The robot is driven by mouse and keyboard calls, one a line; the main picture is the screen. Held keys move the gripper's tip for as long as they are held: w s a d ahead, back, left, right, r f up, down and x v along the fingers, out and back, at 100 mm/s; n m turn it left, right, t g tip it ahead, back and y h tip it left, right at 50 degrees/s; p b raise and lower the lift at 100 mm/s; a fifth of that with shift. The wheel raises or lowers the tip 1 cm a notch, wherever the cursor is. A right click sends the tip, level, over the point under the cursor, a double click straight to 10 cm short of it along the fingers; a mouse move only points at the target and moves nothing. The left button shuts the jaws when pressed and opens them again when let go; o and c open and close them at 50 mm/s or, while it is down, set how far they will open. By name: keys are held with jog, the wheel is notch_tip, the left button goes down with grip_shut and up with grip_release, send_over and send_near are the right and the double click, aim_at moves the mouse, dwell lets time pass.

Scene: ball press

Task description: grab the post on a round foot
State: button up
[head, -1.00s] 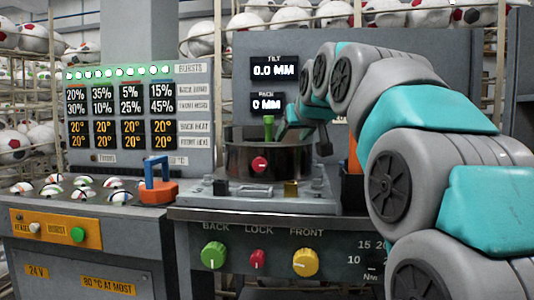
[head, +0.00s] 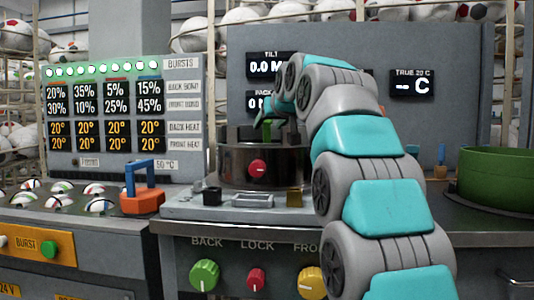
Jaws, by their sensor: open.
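A small upright post (head: 440,157) on an orange-brown foot stands at the back right, beside the green round tub; it is too small to make out the foot's shape. My gripper (head: 268,118) is above the pot, close to the green piece, and is largely hidden behind my own arm. It is open; I cannot tell whether it touches the green piece.
A blue handle on an orange block (head: 142,188) stands left of the pot. A large green tub (head: 498,180) is at the right. Display panels (head: 120,120) rise behind. Knobs line the table front. My arm covers the table's middle right.

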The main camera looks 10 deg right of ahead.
aim_at(268, 126)
jog(key=x, duration=0.3)
jog(key=shift+w+f, duration=0.15)
jog(key=shift+w, duration=0.1)
grip_shut()
dwell(0.3)
dwell(0.9)
